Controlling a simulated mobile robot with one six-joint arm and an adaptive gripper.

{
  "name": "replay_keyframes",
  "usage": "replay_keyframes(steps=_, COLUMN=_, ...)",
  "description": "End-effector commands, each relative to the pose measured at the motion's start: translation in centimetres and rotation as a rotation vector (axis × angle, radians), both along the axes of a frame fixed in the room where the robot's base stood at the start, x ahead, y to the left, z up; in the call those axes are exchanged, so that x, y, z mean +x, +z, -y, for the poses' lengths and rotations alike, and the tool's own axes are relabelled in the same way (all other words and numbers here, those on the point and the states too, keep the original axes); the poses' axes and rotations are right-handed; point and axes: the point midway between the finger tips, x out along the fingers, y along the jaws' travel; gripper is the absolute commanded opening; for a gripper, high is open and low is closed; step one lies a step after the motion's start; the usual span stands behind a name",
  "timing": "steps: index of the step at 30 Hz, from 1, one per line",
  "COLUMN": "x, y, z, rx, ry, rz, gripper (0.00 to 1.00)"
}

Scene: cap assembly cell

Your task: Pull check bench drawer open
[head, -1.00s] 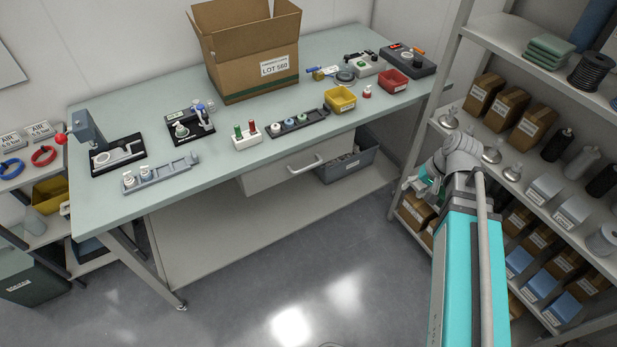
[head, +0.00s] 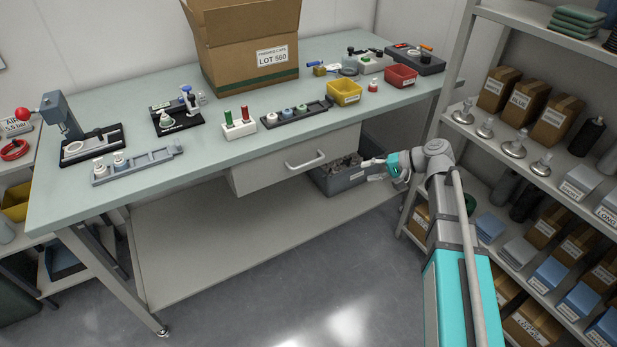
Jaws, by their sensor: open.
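The check bench (head: 215,153) has a pale green top. Its light grey drawer (head: 262,177) hangs under the front edge and looks shut. The drawer has a white bar handle (head: 305,161) across its front. My gripper (head: 369,169) is open and empty, to the right of the handle and apart from it. It points left, toward the drawer side of the bench, in front of the grey bin. The fingertips are small in this view.
A grey bin (head: 345,184) with parts stands on the bench's lower shelf (head: 190,243), right of the drawer. A shelving rack (head: 447,142) with boxes stands close on the right. The floor before the bench is clear. A cardboard box (head: 232,62) and fixtures stand on top.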

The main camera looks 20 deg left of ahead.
Motion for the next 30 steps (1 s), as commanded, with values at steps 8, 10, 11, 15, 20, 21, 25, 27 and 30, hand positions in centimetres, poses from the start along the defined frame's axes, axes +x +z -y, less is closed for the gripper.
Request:
replay_keyframes(steps=8, x=2.4, y=-3.2, z=-3.4, rx=0.189, ry=0.004, rz=-0.04, gripper=0.51)
replay_keyframes(steps=10, x=2.9, y=-3.6, z=-4.0, rx=0.235, ry=0.005, rz=-0.051, gripper=0.51)
replay_keyframes(steps=11, x=3.1, y=-3.8, z=-4.3, rx=0.252, ry=0.005, rz=-0.055, gripper=0.51)
replay_keyframes(steps=15, x=3.8, y=-4.2, z=-5.3, rx=0.322, ry=0.009, rz=-0.073, gripper=0.51)
replay_keyframes(steps=20, x=4.2, y=-4.2, z=-5.9, rx=0.367, ry=0.009, rz=-0.085, gripper=0.51)
replay_keyframes(steps=21, x=4.3, y=-4.2, z=-5.9, rx=0.374, ry=0.009, rz=-0.086, gripper=0.51)
replay_keyframes(steps=25, x=4.3, y=-4.0, z=-5.9, rx=0.383, ry=0.009, rz=-0.089, gripper=0.51)
replay_keyframes(steps=27, x=4.3, y=-4.0, z=-5.9, rx=0.383, ry=0.009, rz=-0.089, gripper=0.51)
replay_keyframes(steps=30, x=4.3, y=-4.0, z=-5.9, rx=0.382, ry=0.009, rz=-0.089, gripper=0.51)
